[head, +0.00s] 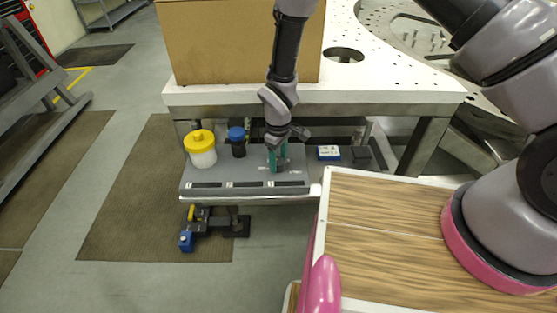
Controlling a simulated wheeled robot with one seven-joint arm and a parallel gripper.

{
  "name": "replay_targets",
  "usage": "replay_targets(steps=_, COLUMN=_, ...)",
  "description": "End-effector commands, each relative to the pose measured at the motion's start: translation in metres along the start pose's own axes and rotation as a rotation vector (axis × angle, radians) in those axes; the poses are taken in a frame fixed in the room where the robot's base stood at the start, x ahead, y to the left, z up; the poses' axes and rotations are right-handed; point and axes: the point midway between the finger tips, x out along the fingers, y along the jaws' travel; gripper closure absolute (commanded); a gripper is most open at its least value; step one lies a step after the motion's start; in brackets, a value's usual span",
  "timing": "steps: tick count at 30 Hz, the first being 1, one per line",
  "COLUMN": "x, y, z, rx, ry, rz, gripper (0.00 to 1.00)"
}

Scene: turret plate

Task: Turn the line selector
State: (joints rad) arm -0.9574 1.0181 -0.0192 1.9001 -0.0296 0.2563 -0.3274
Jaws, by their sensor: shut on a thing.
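A grey plate (240,176) lies on a shelf below the white table top, with several dark labels along its front edge. My gripper (279,166) points down at the plate's right part. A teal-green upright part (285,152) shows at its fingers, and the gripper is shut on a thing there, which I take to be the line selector. The fingers cover most of it, so its turn angle cannot be read.
A white jar with a yellow lid (201,150) and a dark blue-capped bottle (237,142) stand left of my gripper. A blue-and-white box (329,153) and a black block (361,156) are right. A cardboard box (215,45) stands on the white table (400,90) above. Blue-and-yellow fittings (190,240) show below.

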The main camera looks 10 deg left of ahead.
Motion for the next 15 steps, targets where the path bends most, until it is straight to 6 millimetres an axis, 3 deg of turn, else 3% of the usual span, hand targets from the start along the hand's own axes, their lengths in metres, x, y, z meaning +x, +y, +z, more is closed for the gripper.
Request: replay_targets(steps=15, x=-0.0004, y=0.0003, z=-0.0003, rx=0.479, ry=-0.004, rz=0.001, gripper=0.99)
